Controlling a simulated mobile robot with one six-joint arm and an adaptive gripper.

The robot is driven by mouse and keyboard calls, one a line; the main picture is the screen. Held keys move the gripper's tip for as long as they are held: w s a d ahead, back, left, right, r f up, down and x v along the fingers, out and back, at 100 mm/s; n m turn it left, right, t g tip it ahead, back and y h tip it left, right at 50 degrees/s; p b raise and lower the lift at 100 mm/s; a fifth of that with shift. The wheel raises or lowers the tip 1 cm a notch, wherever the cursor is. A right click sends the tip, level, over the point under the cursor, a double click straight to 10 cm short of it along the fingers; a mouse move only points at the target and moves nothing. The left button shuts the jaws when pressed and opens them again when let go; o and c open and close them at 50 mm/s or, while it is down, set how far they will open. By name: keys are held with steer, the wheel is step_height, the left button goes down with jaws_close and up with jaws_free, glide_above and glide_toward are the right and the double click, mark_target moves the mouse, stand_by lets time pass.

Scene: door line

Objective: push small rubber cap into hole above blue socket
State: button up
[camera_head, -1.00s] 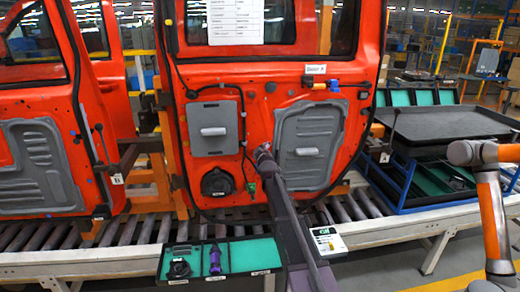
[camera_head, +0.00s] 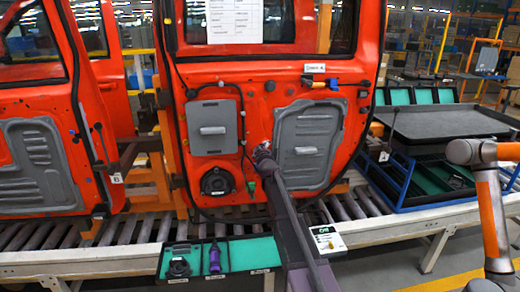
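An orange-red door (camera_head: 258,110) labelled "Door A" stands upright in front of me. A small blue part (camera_head: 333,84), possibly the blue socket, sits at its upper right, below the label. I cannot make out a hole directly above it. My dark arm reaches up from the bottom, and my gripper (camera_head: 263,151) is at the middle of the door, left of the grey right-hand panel (camera_head: 306,145) and below left of the blue part. The fingers are too small to read, and contact with the door is unclear. I cannot see the rubber cap.
A green-lined tray (camera_head: 232,254) with a purple tool (camera_head: 214,258) and a black part (camera_head: 179,267) sits below the door. A roller conveyor (camera_head: 130,232) runs under it. A second red door (camera_head: 45,130) stands left. A black tray (camera_head: 440,122) is at right.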

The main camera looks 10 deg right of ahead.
steer(key=shift+d, duration=0.15)
steer(key=shift+s+f, duration=0.1)
steer(key=shift+s, duration=0.35)
steer(key=s, duration=1.1)
steer(key=shift+s+a, duration=0.1)
steer(key=shift+a, duration=0.1)
